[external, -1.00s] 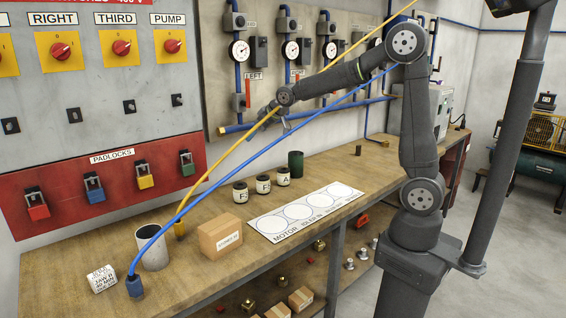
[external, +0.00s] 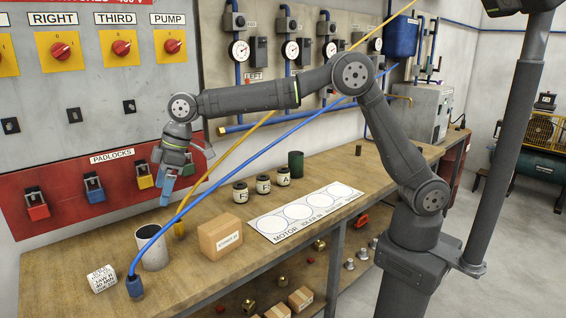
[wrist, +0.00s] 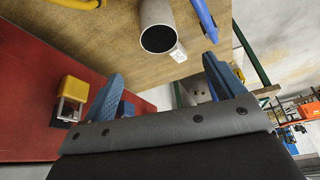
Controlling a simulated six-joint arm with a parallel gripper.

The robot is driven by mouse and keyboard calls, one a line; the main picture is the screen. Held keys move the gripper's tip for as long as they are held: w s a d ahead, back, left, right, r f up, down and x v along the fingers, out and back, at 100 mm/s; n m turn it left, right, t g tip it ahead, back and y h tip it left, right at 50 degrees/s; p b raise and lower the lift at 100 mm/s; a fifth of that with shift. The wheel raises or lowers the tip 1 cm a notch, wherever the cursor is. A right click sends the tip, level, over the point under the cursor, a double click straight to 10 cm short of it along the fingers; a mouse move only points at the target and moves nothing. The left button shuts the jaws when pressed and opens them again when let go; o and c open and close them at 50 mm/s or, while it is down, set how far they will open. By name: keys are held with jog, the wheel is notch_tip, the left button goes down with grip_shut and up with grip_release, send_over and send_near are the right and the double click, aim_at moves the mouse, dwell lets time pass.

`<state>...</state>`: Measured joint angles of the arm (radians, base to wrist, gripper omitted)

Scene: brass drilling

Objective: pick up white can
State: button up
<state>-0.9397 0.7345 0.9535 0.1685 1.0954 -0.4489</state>
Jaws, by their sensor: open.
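A pale, open-topped can (external: 152,249) stands upright at the left end of the wooden bench; its dark opening also shows in the wrist view (wrist: 158,38). A small white piece with black lettering (external: 101,279) sits to its left. I cannot tell for certain which of the two is the white can. My gripper (external: 172,178) hangs above the bench, higher than the pale can and apart from it. In the wrist view its blue fingers (wrist: 161,72) are spread, with nothing between them.
A blue cable (external: 200,185) and a yellow one (external: 215,160) slant across the external view near the pale can. A cardboard box (external: 220,236) stands to its right. Behind is the red padlock panel (external: 115,185). Several small jars and a labelled white plate (external: 300,212) lie further right.

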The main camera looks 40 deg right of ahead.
aim_at(150, 236)
jog(key=x, duration=1.5)
jog(key=shift+w+a, duration=0.15)
jog(key=shift+w, duration=0.05)
jog(key=c, duration=1.4)
